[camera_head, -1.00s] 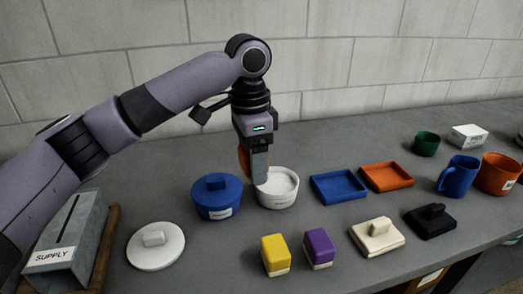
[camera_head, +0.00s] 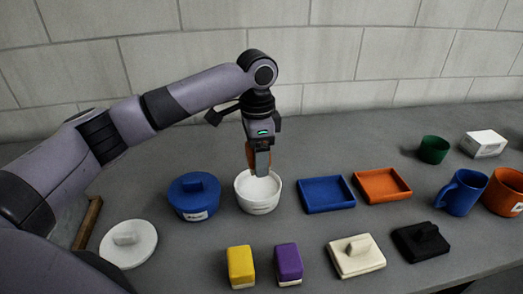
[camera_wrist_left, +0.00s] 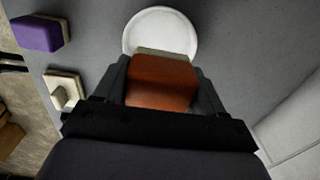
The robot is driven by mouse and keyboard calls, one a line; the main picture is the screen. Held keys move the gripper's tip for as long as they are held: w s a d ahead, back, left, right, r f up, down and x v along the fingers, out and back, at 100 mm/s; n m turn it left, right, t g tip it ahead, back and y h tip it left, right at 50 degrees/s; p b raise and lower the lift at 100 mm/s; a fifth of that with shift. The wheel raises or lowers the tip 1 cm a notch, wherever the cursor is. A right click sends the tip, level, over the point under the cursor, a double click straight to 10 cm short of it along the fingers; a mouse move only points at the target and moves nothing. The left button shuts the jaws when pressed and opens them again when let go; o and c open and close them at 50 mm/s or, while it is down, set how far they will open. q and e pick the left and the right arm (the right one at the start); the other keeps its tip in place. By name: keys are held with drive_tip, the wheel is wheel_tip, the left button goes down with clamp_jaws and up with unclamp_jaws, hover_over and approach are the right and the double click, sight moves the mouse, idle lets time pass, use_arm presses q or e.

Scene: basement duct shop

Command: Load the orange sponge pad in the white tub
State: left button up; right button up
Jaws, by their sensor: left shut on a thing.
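The orange sponge pad (camera_wrist_left: 160,82) is held between the fingers of my left gripper (camera_head: 262,166), which is shut on it. In the head view only a sliver of the pad (camera_head: 250,154) shows, at the left side of the fingers. The white tub (camera_head: 258,203) stands open on the bench, with its rim also showing in the left wrist view (camera_wrist_left: 160,20). My left gripper is above the tub's back part, with the fingertips near its rim; I cannot tell how deep they reach. My right gripper is not in view.
A blue lidded tub (camera_head: 194,198) stands left of the white tub, and a blue tray (camera_head: 326,194) and orange tray (camera_head: 382,184) stand right. A white lid (camera_head: 128,243), yellow block (camera_head: 240,264), purple block (camera_head: 288,262), cream lid (camera_head: 356,255) and black lid (camera_head: 420,241) lie in front.

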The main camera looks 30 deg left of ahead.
sight(257, 188)
use_arm(q)
drive_tip(key=shift+f, duration=2.9)
drive_tip(key=shift+f, duration=0.6)
drive_tip(key=shift+r, duration=3.6)
drive_tip(key=shift+s+d+f+n, duration=0.25)
drive_tip(key=shift+s+f+n, duration=0.1)
drive_tip(key=shift+s+n, duration=0.4)
drive_tip(key=s+d+f+n, duration=0.3)
drive_tip(key=s+n, duration=0.5)
drive_tip(key=shift+s+d, duration=0.15)
drive_tip(key=shift+s, duration=0.05)
